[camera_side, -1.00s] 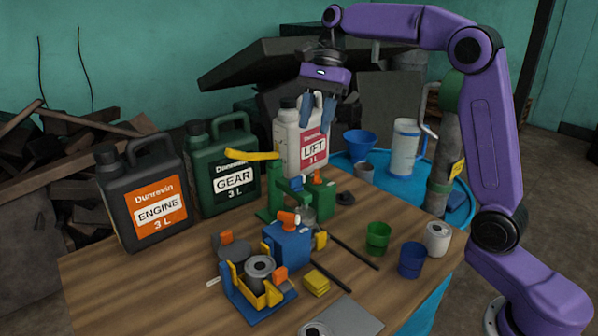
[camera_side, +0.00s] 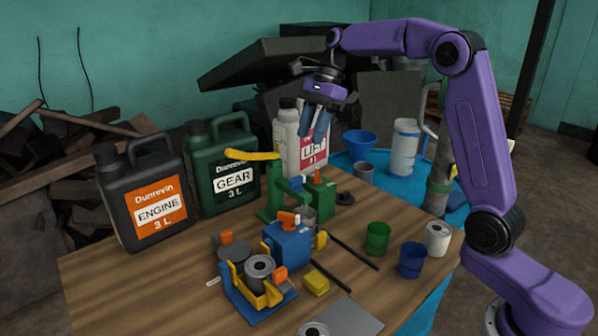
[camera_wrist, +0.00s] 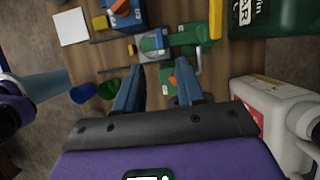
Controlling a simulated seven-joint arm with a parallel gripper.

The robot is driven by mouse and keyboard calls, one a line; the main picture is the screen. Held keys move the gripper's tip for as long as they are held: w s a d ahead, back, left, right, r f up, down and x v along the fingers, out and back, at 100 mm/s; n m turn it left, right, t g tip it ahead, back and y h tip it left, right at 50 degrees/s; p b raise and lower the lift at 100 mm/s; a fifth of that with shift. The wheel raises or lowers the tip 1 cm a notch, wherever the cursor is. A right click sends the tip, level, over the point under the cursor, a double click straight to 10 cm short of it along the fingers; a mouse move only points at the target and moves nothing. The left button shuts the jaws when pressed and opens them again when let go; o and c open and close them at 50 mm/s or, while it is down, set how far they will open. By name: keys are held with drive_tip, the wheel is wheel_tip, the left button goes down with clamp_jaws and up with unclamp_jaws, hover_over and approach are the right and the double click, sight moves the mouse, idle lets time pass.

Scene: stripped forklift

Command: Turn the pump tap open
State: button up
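The green hand pump (camera_side: 274,200) stands on the table, with a yellow lever (camera_side: 252,155) at its top left. A green block (camera_side: 322,203) on its right carries a small orange tap (camera_side: 318,175). My gripper (camera_side: 311,134) is open and empty, above the orange tap in front of the white LIFT jug. In the wrist view, my gripper (camera_wrist: 160,66) points toward the pump, and the orange tap (camera_wrist: 172,80) shows beside the right finger, which partly hides it. The fingers look apart from the tap.
The white LIFT jug (camera_side: 290,138) stands close behind my gripper. The green GEAR jug (camera_side: 222,165) and black ENGINE jug (camera_side: 140,190) are to the left. A blue box (camera_side: 287,245) with another orange tap is in front. Green (camera_side: 377,238) and blue (camera_side: 411,260) cups stand at right.

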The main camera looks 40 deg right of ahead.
sight(297, 178)
drive_tip(key=x, duration=1)
drive_tip(key=shift+a+f, duration=0.15)
drive_tip(key=shift+f, duration=0.05)
clamp_jaws()
